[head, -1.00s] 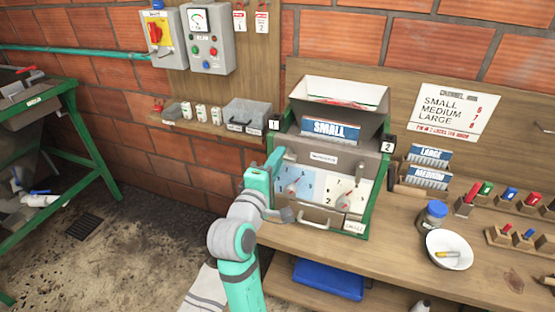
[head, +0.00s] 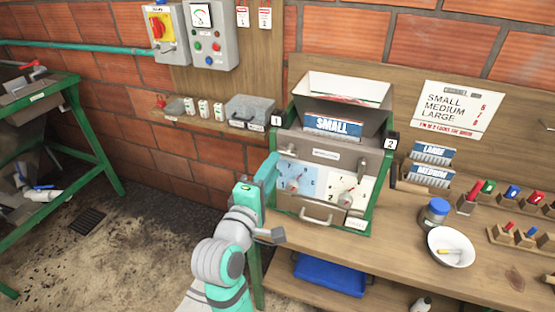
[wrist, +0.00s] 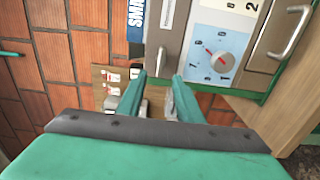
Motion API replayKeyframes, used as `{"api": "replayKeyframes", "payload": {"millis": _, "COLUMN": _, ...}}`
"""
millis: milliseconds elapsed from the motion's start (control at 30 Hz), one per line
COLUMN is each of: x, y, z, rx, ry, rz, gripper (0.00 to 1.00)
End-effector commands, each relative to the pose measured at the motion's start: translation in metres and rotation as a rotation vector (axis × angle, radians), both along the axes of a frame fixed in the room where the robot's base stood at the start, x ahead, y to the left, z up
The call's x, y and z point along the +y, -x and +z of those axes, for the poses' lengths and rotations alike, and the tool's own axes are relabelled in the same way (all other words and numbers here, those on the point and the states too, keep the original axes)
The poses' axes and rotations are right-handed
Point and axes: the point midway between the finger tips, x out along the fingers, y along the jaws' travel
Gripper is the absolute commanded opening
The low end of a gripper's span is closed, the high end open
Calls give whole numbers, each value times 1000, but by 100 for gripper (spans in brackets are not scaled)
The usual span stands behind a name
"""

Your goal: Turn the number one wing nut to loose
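The number one wing nut (head: 290,148) is a small grey piece at the left end of the machine's upper front plate, below the number 1 tag (head: 276,121). In the wrist view, what looks like this nut (wrist: 160,61) shows just ahead of my fingertips, roughly in line with the gap. My gripper (wrist: 161,80) is open, its two teal fingers apart with nothing seen between them. In the head view my gripper (head: 271,168) is at the machine's left front edge, just below the nut. I cannot tell which way the nut is turned.
The dial with a red pointer (wrist: 222,62) is right of the fingers in the wrist view. The drawer handle (head: 316,216) juts out below the dials. A shelf with small boxes (head: 203,110) is on the wall at left. The workbench (head: 400,235) extends right.

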Motion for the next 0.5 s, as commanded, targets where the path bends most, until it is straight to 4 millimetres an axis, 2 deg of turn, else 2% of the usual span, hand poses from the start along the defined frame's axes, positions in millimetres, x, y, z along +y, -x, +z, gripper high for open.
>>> {"api": "replayKeyframes", "payload": {"millis": 200, "x": 12, "y": 33, "z": 0, "rx": 0, "ry": 0, "rz": 3, "gripper": 33}}
{"api": "replayKeyframes", "payload": {"millis": 500, "x": 16, "y": 48, "z": 0, "rx": 1, "ry": 0, "rz": 1, "gripper": 33}}
